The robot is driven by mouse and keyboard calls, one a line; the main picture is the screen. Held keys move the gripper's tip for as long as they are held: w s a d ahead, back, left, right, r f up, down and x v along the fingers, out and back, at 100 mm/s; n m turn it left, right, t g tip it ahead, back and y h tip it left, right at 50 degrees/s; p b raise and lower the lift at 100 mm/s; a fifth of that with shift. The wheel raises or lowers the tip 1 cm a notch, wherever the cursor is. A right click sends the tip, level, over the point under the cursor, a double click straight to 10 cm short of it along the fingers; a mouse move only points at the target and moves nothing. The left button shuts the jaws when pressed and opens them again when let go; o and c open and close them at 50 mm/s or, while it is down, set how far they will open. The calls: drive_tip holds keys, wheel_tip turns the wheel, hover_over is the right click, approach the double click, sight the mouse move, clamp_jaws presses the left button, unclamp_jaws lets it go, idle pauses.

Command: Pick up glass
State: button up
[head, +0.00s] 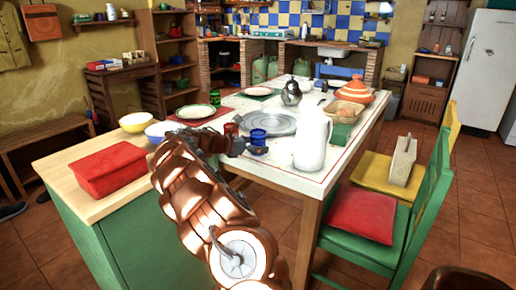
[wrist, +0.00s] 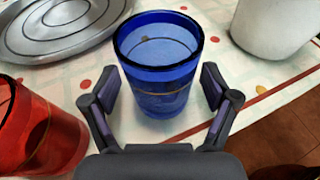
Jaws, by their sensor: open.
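A blue glass (wrist: 158,75) stands upright on the table, between the spread fingers of my gripper (wrist: 157,95) in the wrist view. The fingers are open, one on each side of the glass, with gaps showing. In the head view the blue glass (head: 258,138) is just right of my gripper (head: 240,146). A red glass (wrist: 36,130) stands at the left in the wrist view, left of my left finger. It shows partly behind my gripper in the head view (head: 230,130).
A metal tray (wrist: 60,28) lies behind the glasses. A white pitcher (head: 313,138) stands close on the right. A red bin (head: 110,170) and bowls sit on the green counter at left. A green chair (head: 425,185) stands at the table's right.

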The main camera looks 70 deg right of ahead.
drive_tip(key=shift+s+d, duration=0.1)
drive_tip(key=shift+d, duration=0.05)
drive_tip(key=c, duration=1.4)
